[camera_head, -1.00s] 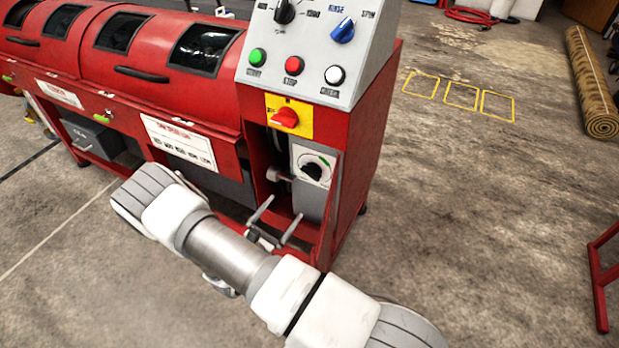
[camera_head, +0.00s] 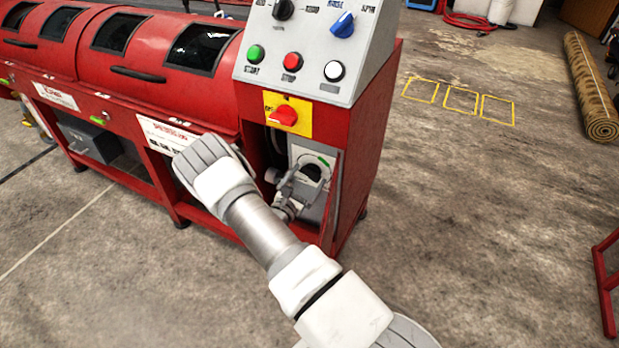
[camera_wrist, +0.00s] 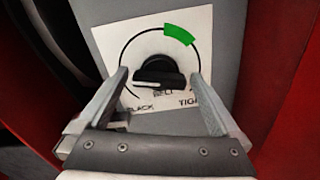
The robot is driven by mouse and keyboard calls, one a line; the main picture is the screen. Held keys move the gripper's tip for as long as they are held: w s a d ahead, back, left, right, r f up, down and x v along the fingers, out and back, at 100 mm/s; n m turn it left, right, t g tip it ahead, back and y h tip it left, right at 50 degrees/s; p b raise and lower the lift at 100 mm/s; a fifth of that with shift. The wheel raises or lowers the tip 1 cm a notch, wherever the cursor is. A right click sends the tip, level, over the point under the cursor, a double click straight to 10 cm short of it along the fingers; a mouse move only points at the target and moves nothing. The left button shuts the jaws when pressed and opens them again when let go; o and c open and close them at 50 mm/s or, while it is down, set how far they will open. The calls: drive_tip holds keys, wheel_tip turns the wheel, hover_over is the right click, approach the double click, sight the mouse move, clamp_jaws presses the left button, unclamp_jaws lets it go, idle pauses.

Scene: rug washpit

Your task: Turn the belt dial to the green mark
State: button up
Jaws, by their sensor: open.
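The belt dial (camera_wrist: 158,72) is a black knob on a white plate (camera_wrist: 113,40) with a printed arc, in the wrist view. Its grip bar lies nearly level, with a pale line on its left part. The green mark (camera_wrist: 180,33) is on the arc, above and to the right of the knob. My gripper (camera_wrist: 158,75) is open, with one finger on each side of the knob; I cannot tell whether either finger touches it. In the head view my gripper (camera_head: 306,178) is at the open bay, and the dial is largely hidden behind it.
The red cabinet (camera_head: 367,140) surrounds the bay, with its wall close on the right. A red switch on a yellow plate (camera_head: 271,101) sits just above. The sloped panel (camera_head: 310,65) has several buttons and knobs.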

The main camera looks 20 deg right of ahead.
drive_tip(key=shift+x, duration=0.85)
drive_tip(key=c, duration=1.1)
drive_tip(key=shift+c, duration=0.2)
